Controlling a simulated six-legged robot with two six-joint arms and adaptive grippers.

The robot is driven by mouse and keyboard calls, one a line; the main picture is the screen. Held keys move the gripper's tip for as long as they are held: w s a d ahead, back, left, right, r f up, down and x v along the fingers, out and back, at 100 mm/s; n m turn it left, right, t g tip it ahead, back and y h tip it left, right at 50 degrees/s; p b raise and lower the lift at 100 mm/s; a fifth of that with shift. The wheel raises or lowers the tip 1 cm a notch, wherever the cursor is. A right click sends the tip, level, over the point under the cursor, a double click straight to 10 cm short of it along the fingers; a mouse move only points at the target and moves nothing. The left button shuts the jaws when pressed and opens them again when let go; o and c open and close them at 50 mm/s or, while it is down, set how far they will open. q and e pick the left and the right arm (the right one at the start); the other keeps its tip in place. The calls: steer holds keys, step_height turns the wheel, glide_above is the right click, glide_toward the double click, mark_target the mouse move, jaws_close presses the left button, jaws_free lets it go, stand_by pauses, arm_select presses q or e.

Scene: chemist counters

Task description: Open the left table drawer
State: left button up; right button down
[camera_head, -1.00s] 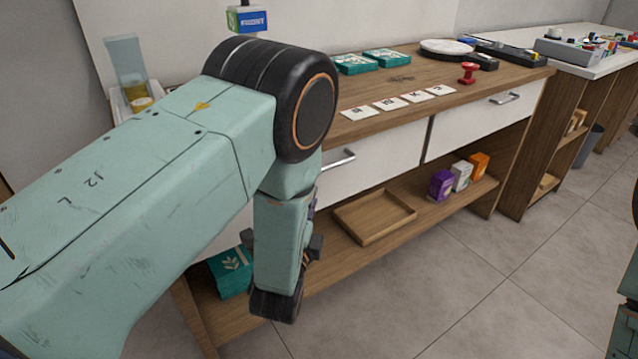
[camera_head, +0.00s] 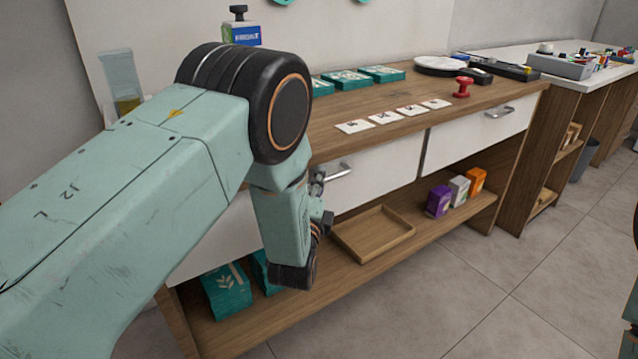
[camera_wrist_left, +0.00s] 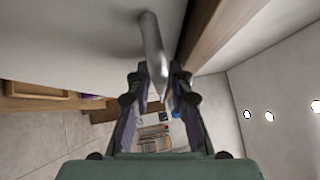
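The left table drawer (camera_head: 385,170) has a white front and sits flush with the counter. Its metal handle (camera_head: 340,173) sticks out near my left gripper (camera_head: 319,184), which is mostly hidden behind my wrist. In the left wrist view, the handle bar (camera_wrist_left: 152,42) runs down between the fingertips of my left gripper (camera_wrist_left: 160,78). The fingers are apart, one on each side of the bar, with a visible gap. I cannot tell whether either finger touches it.
The right drawer (camera_head: 470,140) is shut. Below are a wooden tray (camera_head: 372,235), small boxes (camera_head: 438,201) and a teal box (camera_head: 227,290). White cards (camera_head: 385,117), a red stamp (camera_head: 462,87) and teal boxes (camera_head: 346,80) lie on top. The floor in front is clear.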

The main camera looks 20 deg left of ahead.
arm_select(q)
steer(key=shift+d, duration=0.1)
steer(key=shift+c, duration=0.6)
jaws_close()
steer(key=shift+s, duration=0.1)
